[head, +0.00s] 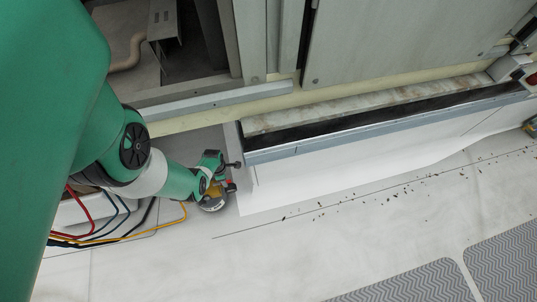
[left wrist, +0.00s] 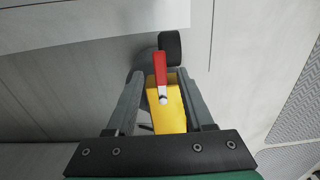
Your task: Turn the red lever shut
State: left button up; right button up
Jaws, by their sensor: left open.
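The red lever (left wrist: 160,66) shows in the left wrist view, pointing away from me, with a pale pin or bolt at its near end. It sits on or over a yellow body (left wrist: 172,112), with a dark round part (left wrist: 170,42) beyond. My left gripper (left wrist: 161,78) is open, with one finger on each side of the lever and yellow body. I cannot tell whether either finger touches them. In the head view my left gripper (head: 228,178) is low near the floor, and a small piece of the red lever (head: 231,187) shows beside it. My right gripper is out of view.
A long grey curb (head: 400,119) below large metal panels (head: 385,45) runs to the right of my left gripper. Colored cables (head: 90,235) lie near my left arm. The pale floor (head: 300,250) is mostly clear, with scattered debris and grey ribbed mats (head: 405,285).

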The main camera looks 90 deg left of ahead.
pick_arm(q)
notch_tip(320, 180, up, 10)
jog(key=p, duration=0.7)
jog(key=shift+f, duration=0.15)
